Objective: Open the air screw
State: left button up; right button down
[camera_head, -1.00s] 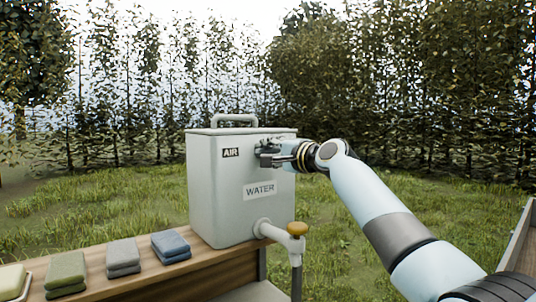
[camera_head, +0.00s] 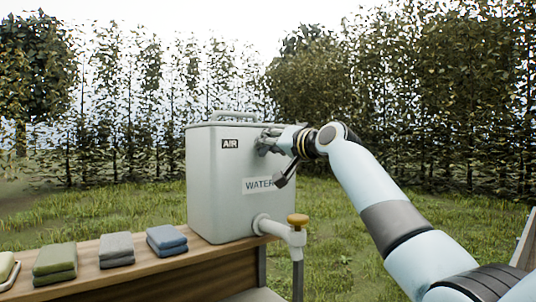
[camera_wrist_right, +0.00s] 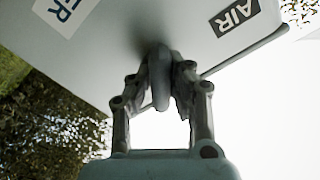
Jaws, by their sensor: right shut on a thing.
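A grey water container (camera_head: 210,190) with a top handle stands on the wooden bench, with an AIR label (camera_head: 231,144) and a WATER label (camera_head: 257,185) on its front. My right gripper (camera_head: 264,142) is at the upper right of the front face, beside the AIR label. In the right wrist view my gripper (camera_wrist_right: 160,90) is shut on the grey air screw (camera_wrist_right: 159,76), which sticks out from the container's face. In the head view the gripper's fingers hide the screw. My left gripper is not in view.
Folded green (camera_head: 55,262), grey (camera_head: 117,249) and blue (camera_head: 166,240) cloths lie on the bench (camera_head: 140,270) to the left. Grass and a hedge are behind.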

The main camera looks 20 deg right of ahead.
jog(key=n+b, duration=0.2)
jog(key=n, duration=0.1)
jog(key=shift+f+n, duration=0.2)
jog(key=shift+n, duration=0.1)
jog(key=shift+n+b, duration=0.95)
jog(key=shift+n, duration=0.85)
jog(key=c, duration=1.2)
grip_release()
jog(key=shift+w, duration=0.1)
jog(key=shift+a+r, duration=0.15)
jog(key=v, duration=1.2)
